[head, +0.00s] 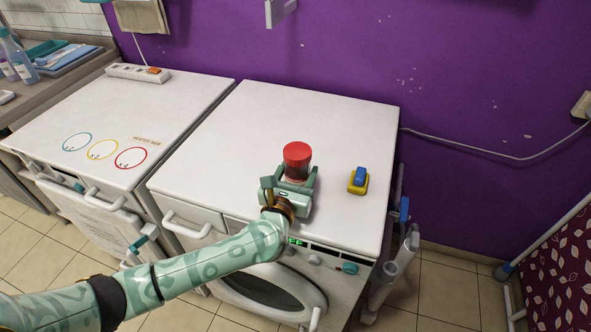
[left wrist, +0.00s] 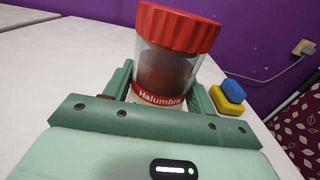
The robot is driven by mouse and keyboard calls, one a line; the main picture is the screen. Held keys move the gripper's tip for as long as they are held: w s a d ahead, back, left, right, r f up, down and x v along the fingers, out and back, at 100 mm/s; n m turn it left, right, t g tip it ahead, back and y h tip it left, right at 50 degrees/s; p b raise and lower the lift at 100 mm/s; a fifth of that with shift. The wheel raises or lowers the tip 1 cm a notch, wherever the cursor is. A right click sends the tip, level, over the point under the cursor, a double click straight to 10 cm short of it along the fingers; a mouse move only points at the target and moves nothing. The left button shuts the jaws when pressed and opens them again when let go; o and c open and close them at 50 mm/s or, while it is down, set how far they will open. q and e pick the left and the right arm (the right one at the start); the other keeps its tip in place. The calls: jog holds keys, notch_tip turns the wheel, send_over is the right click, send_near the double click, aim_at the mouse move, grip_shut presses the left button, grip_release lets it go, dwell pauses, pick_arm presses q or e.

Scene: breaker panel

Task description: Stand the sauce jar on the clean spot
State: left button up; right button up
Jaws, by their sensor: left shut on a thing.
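The sauce jar (head: 297,156) has a red lid and clear walls with dark red content; it stands upright over the white top of the right-hand appliance (head: 235,140). In the left wrist view the jar (left wrist: 172,68) shows a red label reading "Halumbra". My left gripper (head: 289,179) is shut around the jar's lower part, with a finger on each side. The jar's base is hidden, so I cannot tell whether it touches the top. No clearly marked clean spot shows on this top. My right gripper is not in view.
A yellow and blue block (head: 358,181) lies right of the jar. The left appliance (head: 150,115) bears teal, yellow and red rings, with a power strip (head: 138,73) at its back. The right-hand top is otherwise bare.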

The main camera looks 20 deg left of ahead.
pick_arm(q)
jog(key=shift+r+p, duration=0.3)
jog(key=shift+r, duration=0.25)
jog(key=s+p, duration=0.1)
jog(key=s, duration=0.3)
jog(key=s+p, duration=0.1)
jog(key=s, duration=0.4)
jog(key=shift+s+a, duration=0.2)
jog(key=shift+s, duration=0.1)
jog(key=s+p, duration=0.1)
jog(key=s, duration=1.9)
jog(key=shift+s+a, duration=0.2)
jog(key=shift+a, duration=0.1)
jog(key=shift+f, duration=0.15)
